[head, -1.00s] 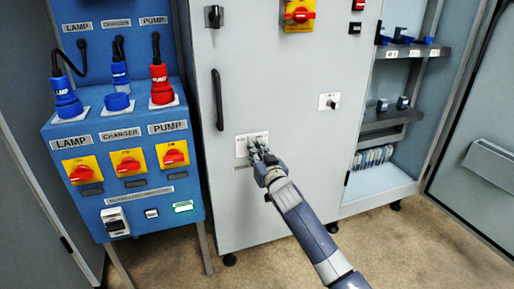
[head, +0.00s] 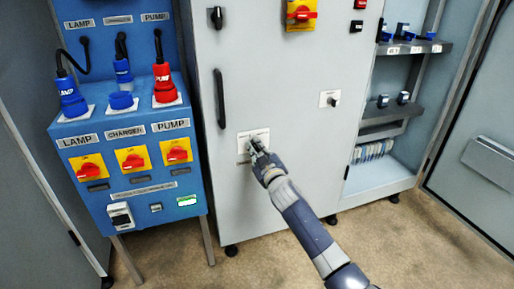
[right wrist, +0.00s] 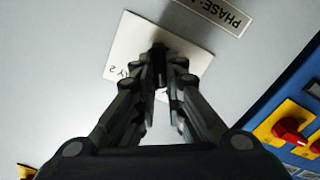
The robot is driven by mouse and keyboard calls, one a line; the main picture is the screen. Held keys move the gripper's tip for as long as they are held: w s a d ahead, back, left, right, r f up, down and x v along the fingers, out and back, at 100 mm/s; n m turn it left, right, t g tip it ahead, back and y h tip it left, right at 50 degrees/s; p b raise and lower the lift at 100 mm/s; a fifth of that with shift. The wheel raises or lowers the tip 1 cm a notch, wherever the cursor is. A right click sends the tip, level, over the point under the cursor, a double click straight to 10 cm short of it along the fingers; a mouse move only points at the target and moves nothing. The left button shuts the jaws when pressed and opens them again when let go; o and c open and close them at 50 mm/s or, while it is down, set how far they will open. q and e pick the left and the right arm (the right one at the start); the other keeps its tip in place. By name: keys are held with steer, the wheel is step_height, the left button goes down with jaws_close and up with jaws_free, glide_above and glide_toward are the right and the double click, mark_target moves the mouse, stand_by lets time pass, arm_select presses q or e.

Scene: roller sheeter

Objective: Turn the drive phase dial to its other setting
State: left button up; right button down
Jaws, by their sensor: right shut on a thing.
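The drive phase dial sits on a small white plate (head: 243,146) low on the grey cabinet door. The plate also shows in the right wrist view (right wrist: 122,48), with part of a "PHASE" label beside it. My right gripper (head: 256,149) reaches the plate from the lower right. In the right wrist view its fingers (right wrist: 160,68) are closed together over the middle of the plate, shut on the dial's dark knob (right wrist: 159,48). The fingers hide most of the knob, so its setting cannot be read. My left gripper is not in view.
A second small dial (head: 331,99) is on the same door, up and right. A long black handle (head: 219,98) is above left. The blue panel (head: 135,189) with red-yellow switches stands at left; open shelves (head: 378,175) are at right.

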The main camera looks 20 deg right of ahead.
stand_by(0.5)
steer(key=c, duration=1.7)
jaws_free()
steer(key=shift+o, duration=0.2)
steer(key=s, duration=1.2)
steer(key=shift+d, duration=0.2)
steer(key=shift+f, duration=0.1)
